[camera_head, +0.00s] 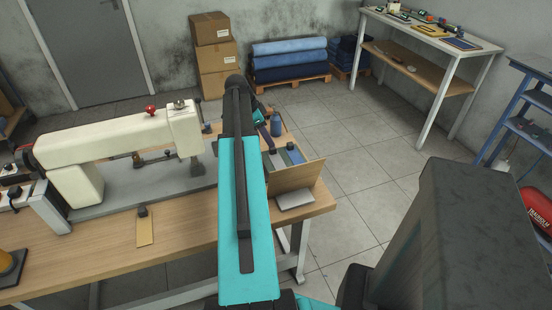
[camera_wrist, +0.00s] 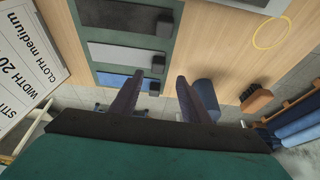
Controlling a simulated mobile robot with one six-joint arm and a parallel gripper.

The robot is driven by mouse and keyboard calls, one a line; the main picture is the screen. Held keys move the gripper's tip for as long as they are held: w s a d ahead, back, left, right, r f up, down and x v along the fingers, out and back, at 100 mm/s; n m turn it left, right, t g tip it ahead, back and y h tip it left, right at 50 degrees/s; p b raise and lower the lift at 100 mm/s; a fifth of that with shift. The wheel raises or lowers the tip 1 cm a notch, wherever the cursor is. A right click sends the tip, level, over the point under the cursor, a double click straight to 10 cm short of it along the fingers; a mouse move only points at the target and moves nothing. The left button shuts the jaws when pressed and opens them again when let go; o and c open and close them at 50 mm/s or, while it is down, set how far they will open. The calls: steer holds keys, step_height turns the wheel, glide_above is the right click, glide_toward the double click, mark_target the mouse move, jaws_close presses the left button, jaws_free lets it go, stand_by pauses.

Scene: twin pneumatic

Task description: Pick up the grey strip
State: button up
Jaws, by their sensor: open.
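In the wrist view, several flat strips lie side by side on a dark green mat (camera_wrist: 88,54). The middle one is a grey strip (camera_wrist: 122,55), with a black block (camera_wrist: 160,57) at its right end. A darker grey strip (camera_wrist: 118,15) lies above it in the picture, and a blue strip (camera_wrist: 118,83) below it; each also has a black block at its right end. My gripper (camera_wrist: 159,77) is open and empty, its fingertips close to the blocks of the blue and grey strips in the picture. Its height above them is unclear. In the head view my arm hides part of the strips.
A card with large print (camera_wrist: 30,60) stands beside the mat. A cream sewing machine (camera_head: 110,140) stands on the table left of my arm.

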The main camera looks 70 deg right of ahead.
steer(key=shift+a+p+x, duration=0.15)
steer(key=shift+p+x, duration=0.15)
steer(key=shift+x, duration=0.4)
steer(key=shift+a+p+x, duration=0.2)
steer(key=shift+p+x, duration=0.1)
steer(key=shift+x, duration=1.65)
jaws_close()
steer(key=shift+r, duration=0.15)
step_height(320, 180, up, 10)
steer(key=b, duration=0.1)
steer(key=shift+b, duration=0.3)
